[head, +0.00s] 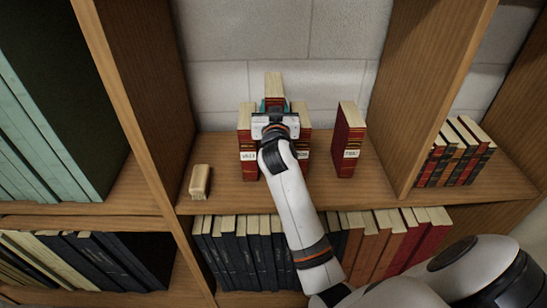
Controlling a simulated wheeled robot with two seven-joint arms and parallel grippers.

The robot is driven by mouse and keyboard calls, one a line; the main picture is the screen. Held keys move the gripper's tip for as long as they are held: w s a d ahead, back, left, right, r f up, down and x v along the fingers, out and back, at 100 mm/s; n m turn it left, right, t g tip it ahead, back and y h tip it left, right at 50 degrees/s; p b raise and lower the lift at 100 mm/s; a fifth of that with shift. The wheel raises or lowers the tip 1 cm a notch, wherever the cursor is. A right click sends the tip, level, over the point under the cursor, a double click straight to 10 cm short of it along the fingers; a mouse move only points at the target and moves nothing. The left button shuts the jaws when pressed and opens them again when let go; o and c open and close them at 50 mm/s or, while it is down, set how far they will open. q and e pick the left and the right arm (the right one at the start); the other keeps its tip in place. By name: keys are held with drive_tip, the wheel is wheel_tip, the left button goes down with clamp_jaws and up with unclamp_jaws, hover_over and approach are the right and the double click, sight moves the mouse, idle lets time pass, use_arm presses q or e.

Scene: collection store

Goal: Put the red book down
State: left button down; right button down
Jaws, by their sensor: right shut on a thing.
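My right gripper (276,122) is at the middle shelf, shut on a red book (273,86). The held book's pale top edge shows behind the gripper, higher in the picture than its neighbours. Its lower part is hidden by my gripper and arm, so I cannot tell whether it touches the shelf. One red book with a white label (247,140) stands just left of it, and another (302,135) stands just right, partly hidden by my arm. A further red labelled book (348,140) stands apart to the right. My left gripper is not in view.
The wooden shelf board (225,192) has free room left and right of the books. A small beige block (199,181) lies at its left. Upright panels bound the bay on both sides. Several red and dark books (455,152) fill the right bay; dark and brown books stand below.

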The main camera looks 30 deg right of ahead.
wheel_tip(320, 180, down, 9)
drive_tip(key=shift+w+f, duration=0.1)
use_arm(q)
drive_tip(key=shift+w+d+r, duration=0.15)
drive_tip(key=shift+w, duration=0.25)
use_arm(e)
drive_tip(key=c, duration=1.2)
unclamp_jaws()
drive_tip(key=shift+f, duration=0.2)
drive_tip(key=o, duration=0.4)
drive_tip(key=shift+r, duration=0.1)
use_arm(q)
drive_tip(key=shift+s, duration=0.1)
use_arm(e)
drive_tip(key=shift+o, duration=0.2)
